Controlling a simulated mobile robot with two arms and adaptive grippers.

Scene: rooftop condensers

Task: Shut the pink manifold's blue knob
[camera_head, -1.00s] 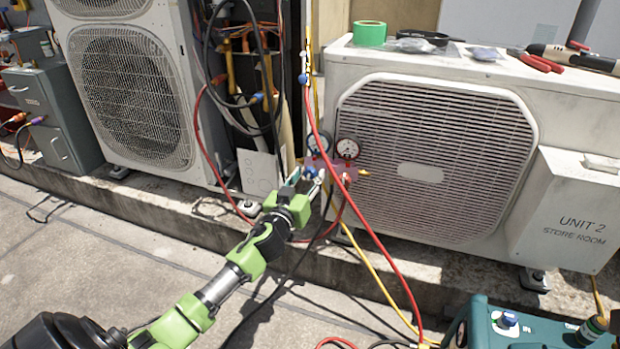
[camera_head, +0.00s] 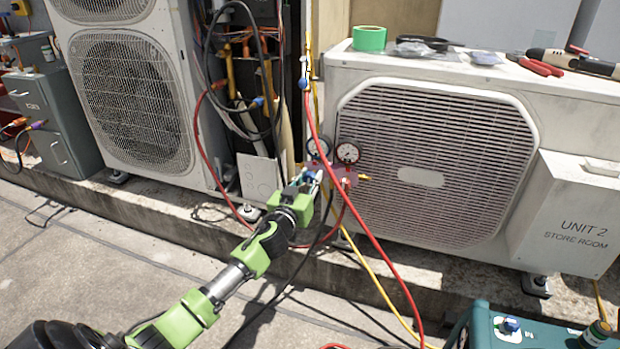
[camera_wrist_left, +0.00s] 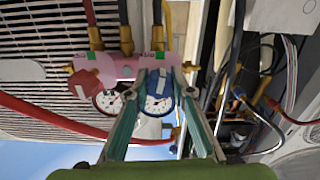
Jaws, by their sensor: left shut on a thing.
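The pink manifold (camera_head: 333,172) hangs in front of the right condenser's left edge, with two round gauges above it. In the left wrist view the pink manifold (camera_wrist_left: 125,67) is a bar across the upper middle, with a red knob (camera_wrist_left: 84,84) at left. My left gripper (camera_head: 311,178) reaches it from the lower left. In the left wrist view the left gripper (camera_wrist_left: 163,75) has its two fingers on either side of the blue knob (camera_wrist_left: 159,82), shut on it. The knob is partly hidden by the fingers, and its turn position cannot be told. My right gripper is out of view.
A red hose (camera_head: 372,232) and a yellow hose (camera_head: 378,275) run down from the manifold area. The right condenser (camera_head: 430,165) carries green tape (camera_head: 369,38) and tools on top. A teal machine (camera_head: 475,325) stands at the lower right.

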